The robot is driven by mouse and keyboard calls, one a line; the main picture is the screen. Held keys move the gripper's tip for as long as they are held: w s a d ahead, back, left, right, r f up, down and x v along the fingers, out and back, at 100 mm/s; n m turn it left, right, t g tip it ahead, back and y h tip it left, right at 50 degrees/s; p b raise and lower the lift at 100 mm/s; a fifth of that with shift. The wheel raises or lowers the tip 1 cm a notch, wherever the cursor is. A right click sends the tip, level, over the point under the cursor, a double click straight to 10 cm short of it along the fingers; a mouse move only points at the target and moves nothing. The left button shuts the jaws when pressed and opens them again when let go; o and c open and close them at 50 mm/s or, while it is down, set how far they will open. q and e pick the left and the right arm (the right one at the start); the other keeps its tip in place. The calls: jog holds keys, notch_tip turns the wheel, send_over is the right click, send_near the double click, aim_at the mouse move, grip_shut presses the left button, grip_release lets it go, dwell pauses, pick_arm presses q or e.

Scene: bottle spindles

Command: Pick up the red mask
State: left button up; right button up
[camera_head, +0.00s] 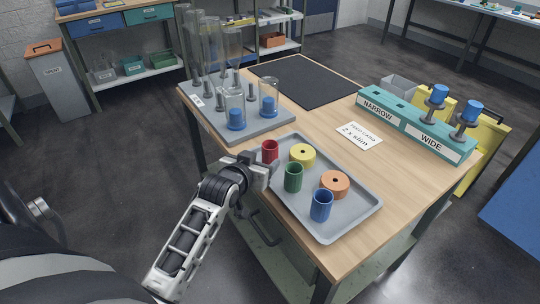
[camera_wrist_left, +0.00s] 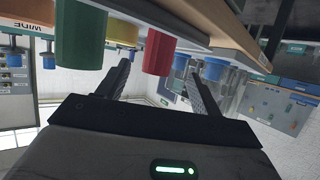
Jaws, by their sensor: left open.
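The red mask (camera_head: 269,151), a small red cylinder, stands at the far left corner of the grey tray (camera_head: 344,222). My left gripper (camera_head: 262,168) is open at the tray's left edge, just in front of the red mask. In the left wrist view, which is upside down, the red mask (camera_wrist_left: 158,53) shows between the two spread fingers. I cannot tell whether they touch it. A green cylinder (camera_head: 293,178) stands close to the gripper and also shows large in the left wrist view (camera_wrist_left: 80,40). My right gripper is not in view.
The tray also holds a yellow ring (camera_head: 302,154), an orange ring (camera_head: 335,184) and a blue cylinder (camera_head: 321,205). Behind it stands a grey rack (camera_head: 256,137) with clear tubes and spindles. A teal narrow/wide stand (camera_head: 413,126) is at the right. A card (camera_head: 359,136) lies between.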

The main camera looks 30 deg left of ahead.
aim_at(267, 154)
pick_arm(q)
jog(key=shift+x, duration=3.1)
jog(key=shift+d, duration=0.1)
jog(key=c, duration=1.1)
